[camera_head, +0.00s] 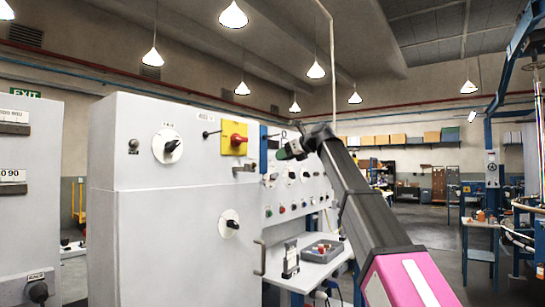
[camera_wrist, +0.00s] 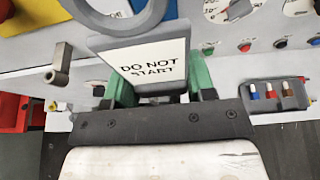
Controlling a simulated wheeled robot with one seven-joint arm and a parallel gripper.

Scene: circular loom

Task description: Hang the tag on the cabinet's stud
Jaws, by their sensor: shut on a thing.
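My gripper (camera_wrist: 157,88) has green fingers and is shut on a white tag (camera_wrist: 152,62) reading "DO NOT START". The tag's grey ring (camera_wrist: 120,10) stands above it, partly cut off by the top edge of the wrist view. In the head view my gripper (camera_head: 289,150) is at the right end of the cabinet (camera_head: 160,200), and the tag cannot be made out. A grey metal fitting (camera_head: 243,168) sticks out below the yellow plate; a similar one shows left of the tag in the wrist view (camera_wrist: 61,66). A thin dark-tipped peg (camera_head: 210,133) sits left of the plate. Which is the stud is unclear.
A red rotary switch (camera_head: 236,139) sits on the yellow plate. A button panel (camera_head: 295,205) stands behind my gripper. Below it a table (camera_head: 325,262) holds a grey tray (camera_head: 321,250) with coloured items. A door handle (camera_head: 259,257) projects lower on the cabinet.

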